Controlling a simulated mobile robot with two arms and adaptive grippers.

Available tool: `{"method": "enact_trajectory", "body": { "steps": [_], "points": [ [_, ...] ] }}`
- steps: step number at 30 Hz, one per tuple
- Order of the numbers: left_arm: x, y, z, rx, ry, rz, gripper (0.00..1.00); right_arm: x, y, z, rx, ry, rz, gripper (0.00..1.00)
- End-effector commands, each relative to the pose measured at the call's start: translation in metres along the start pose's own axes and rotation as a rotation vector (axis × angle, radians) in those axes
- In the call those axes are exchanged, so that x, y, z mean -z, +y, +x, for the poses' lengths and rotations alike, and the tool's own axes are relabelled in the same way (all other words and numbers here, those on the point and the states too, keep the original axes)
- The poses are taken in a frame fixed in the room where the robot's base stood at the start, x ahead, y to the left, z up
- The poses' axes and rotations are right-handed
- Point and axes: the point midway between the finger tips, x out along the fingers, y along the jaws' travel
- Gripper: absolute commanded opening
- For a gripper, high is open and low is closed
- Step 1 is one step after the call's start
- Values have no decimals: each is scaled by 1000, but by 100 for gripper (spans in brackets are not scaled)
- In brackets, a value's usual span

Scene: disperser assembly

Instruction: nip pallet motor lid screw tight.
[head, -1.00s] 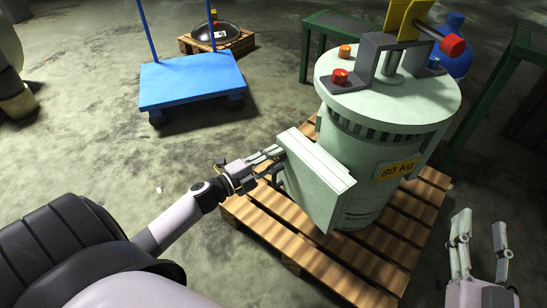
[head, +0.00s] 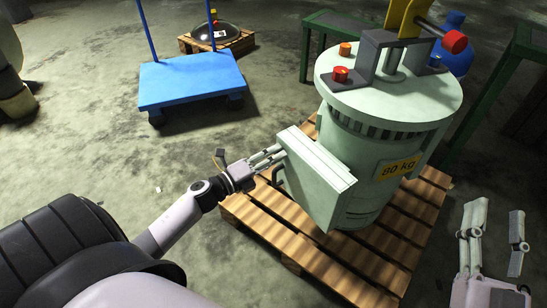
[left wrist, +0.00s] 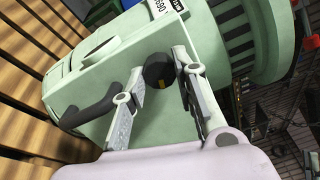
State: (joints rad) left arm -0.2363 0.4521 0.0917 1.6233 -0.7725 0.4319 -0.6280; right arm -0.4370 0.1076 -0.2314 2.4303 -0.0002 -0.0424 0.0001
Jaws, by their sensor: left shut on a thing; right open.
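The pale green motor (head: 365,190) stands upright on the wooden pallet (head: 262,232). Its box-shaped lid (head: 318,185) sits on the side facing my left arm and looks flush in place. A dark screw knob (left wrist: 158,70) with a yellow mark sticks out of the lid in the left wrist view. My left gripper (head: 277,157) has its fingers on either side of this knob, shut on it; the fingers also show in the left wrist view (left wrist: 160,80). The head view does not show the knob clearly. My right gripper (head: 494,222) is open and empty at the lower right.
A black curved handle (left wrist: 92,108) stands out from the lid beside my left fingers. Red and orange knobs (head: 340,74) and a grey bracket (head: 380,55) top the motor. A blue cart (head: 192,80) stands back left. Green metal frames (head: 492,95) stand behind.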

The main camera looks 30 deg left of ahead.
Motion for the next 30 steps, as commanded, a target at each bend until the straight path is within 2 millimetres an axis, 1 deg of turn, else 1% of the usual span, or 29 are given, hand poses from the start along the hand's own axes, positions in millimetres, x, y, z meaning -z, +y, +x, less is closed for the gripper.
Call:
{"method": "enact_trajectory", "body": {
  "steps": [11,12,21,30],
  "points": [
    [1,1,0,-1,2,6,0,0,0,0,0,3,0,42],
    [1,1,0,-1,2,6,28,0,0,0,0,3,0,42],
    [0,0,0,-1,1,5,47,0,0,0,0,3,1,42],
    [0,0,-2,-1,0,5,47,0,0,0,1,2,1,42]
  ]
}}
